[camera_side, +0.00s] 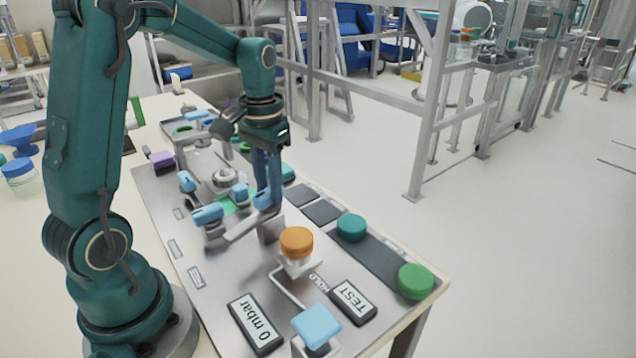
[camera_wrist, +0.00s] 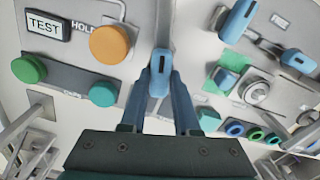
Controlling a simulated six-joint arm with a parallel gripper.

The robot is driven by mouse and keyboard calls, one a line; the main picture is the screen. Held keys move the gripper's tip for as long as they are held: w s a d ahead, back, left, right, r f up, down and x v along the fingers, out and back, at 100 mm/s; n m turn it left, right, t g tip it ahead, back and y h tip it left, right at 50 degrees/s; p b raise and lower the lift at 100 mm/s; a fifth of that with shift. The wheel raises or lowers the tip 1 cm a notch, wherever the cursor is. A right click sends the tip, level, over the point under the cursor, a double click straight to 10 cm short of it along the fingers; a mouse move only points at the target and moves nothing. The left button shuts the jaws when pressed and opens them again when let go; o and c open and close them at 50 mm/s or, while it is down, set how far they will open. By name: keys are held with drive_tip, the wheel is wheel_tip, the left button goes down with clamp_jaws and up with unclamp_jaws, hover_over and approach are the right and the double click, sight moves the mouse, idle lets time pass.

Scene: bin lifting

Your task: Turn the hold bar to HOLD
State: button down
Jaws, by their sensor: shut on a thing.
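The hold bar's blue handle (camera_wrist: 160,61) sits between the two blue-grey fingers of my gripper (camera_wrist: 160,85) in the wrist view, with the pale bar (camera_wrist: 166,22) running up behind it. In the side view my gripper (camera_side: 267,203) points down over the panel, shut on the handle, which the fingers partly hide. The HOLD label (camera_side: 318,282) lies by the orange knob (camera_side: 296,240), nearer the panel's front than my gripper. HOLD (camera_wrist: 84,29) also shows in the wrist view, left of the orange knob (camera_wrist: 110,44) and apart from the handle.
Teal (camera_side: 351,227) and green (camera_side: 415,280) knobs line the panel's right edge. Displays read TEST (camera_side: 352,301) and 0 mbar (camera_side: 256,325). A light-blue knob (camera_side: 316,325) stands in front. Other blue handles (camera_side: 207,214) stand close left of my gripper.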

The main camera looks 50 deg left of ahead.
drive_tip(key=n, duration=0.7)
drive_tip(key=shift+r, duration=0.1)
drive_tip(key=n, duration=0.4)
drive_tip(key=shift+n, duration=1.9)
drive_tip(key=c, duration=0.6)
unclamp_jaws()
drive_tip(key=shift+c, duration=0.2)
drive_tip(key=shift+r, duration=2.55)
